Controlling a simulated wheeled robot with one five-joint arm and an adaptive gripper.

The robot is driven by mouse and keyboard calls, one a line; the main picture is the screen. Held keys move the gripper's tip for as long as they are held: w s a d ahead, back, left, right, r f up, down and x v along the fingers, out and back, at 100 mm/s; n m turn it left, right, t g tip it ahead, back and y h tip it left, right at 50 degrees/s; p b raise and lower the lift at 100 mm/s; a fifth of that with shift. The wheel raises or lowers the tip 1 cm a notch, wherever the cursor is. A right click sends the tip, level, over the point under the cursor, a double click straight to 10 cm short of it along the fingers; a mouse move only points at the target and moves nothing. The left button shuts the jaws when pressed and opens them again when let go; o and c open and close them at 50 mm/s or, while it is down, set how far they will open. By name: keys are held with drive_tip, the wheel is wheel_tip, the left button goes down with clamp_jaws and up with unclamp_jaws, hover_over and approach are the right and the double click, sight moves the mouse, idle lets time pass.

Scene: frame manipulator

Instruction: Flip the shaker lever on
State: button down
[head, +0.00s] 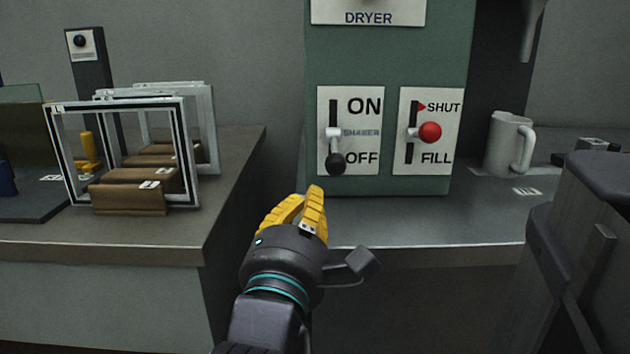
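The shaker lever (336,160) is on a white plate (350,110) marked ON at the top and OFF at the bottom, on the green panel. Its black knob hangs low, beside the OFF label. My gripper (301,198) is in front of the panel, below and to the left of the lever, apart from it. Its yellow fingers point up and away from me and look close together at the tips. The gap between them is hard to see from behind, and nothing shows held in them.
A second lever with a red knob (430,132), marked SHUT and FILL, is just to the right. A white mug (509,143) stands further right on the grey counter (430,225). White frames (195,160) stand on the left counter. A dark bulky object (590,250) fills the lower right.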

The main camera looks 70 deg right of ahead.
sight(336, 165)
drive_tip(key=shift+b+x, duration=0.6)
drive_tip(key=shift+x, duration=1.6)
drive_tip(key=shift+r+p, duration=0.2)
drive_tip(key=shift+p, duration=0.15)
drive_tip(key=shift+a+r+y+p, duration=0.1)
drive_tip(key=shift+r+y+p, duration=0.35)
drive_tip(key=shift+p, duration=0.55)
drive_tip(key=shift+a+r+y+p, duration=0.1)
drive_tip(key=shift+r+y+p, duration=0.15)
drive_tip(key=shift+y+p, duration=0.6)
drive_tip(key=y+p, duration=0.1)
drive_tip(key=r+y+p, duration=0.1)
drive_tip(key=p, duration=0.1)
drive_tip(key=shift+s+a+n+g, duration=0.15)
drive_tip(key=shift+a+n+g, duration=0.15)
drive_tip(key=shift+a+n, duration=0.1)
drive_tip(key=shift+a+r+p, duration=0.1)
drive_tip(key=shift+r+p, duration=0.2)
drive_tip(key=shift+r, duration=1.35)
drive_tip(key=shift+r, duration=0.15)
